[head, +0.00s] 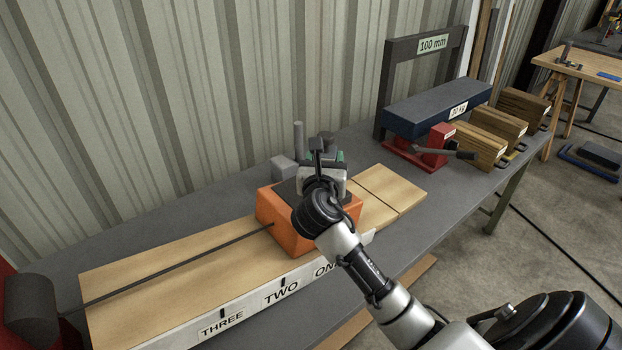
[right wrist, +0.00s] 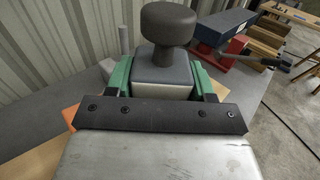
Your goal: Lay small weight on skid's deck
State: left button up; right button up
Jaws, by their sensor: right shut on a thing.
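The small weight (right wrist: 165,75) is a grey block with a dark round knob on top. My right gripper (right wrist: 163,85) is shut on it, with green finger pads on its two sides. In the head view the gripper (head: 325,160) hides most of the weight. The skid (head: 283,218) is an orange block on the wooden board, with a dark deck (head: 287,190) on top. The weight is over the skid; I cannot tell whether it touches the deck. My left gripper is not in view.
The board (head: 170,265) is marked THREE, TWO, ONE. A dark cord runs along it from a drum (head: 32,305) to the skid. A grey block (head: 284,169) and a post (head: 299,140) stand behind. A blue block (head: 435,108), red jack (head: 437,142) and wooden blocks (head: 475,150) stand right.

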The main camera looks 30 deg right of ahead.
jog(key=w+f, duration=0.1)
jog(key=w, duration=0.1)
jog(key=w+f, duration=0.1)
jog(key=w, duration=0.1)
jog(key=w+f, duration=0.1)
jog(key=w, duration=0.1)
jog(key=shift+d+f, duration=0.2)
jog(key=shift+f, duration=0.05)
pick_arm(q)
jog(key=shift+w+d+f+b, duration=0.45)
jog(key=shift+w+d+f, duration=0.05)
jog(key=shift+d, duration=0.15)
pick_arm(e)
jog(key=shift+f, duration=2)
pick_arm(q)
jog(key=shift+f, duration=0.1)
pick_arm(e)
jog(key=o, duration=1.4)
jog(key=shift+f, duration=0.2)
jog(key=shift+c, duration=0.2)
jog(key=shift+r, duration=0.15)
pick_arm(q)
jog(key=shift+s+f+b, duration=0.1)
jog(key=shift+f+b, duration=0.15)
jog(key=shift+b, duration=0.05)
pick_arm(e)
jog(key=v, duration=1.2)
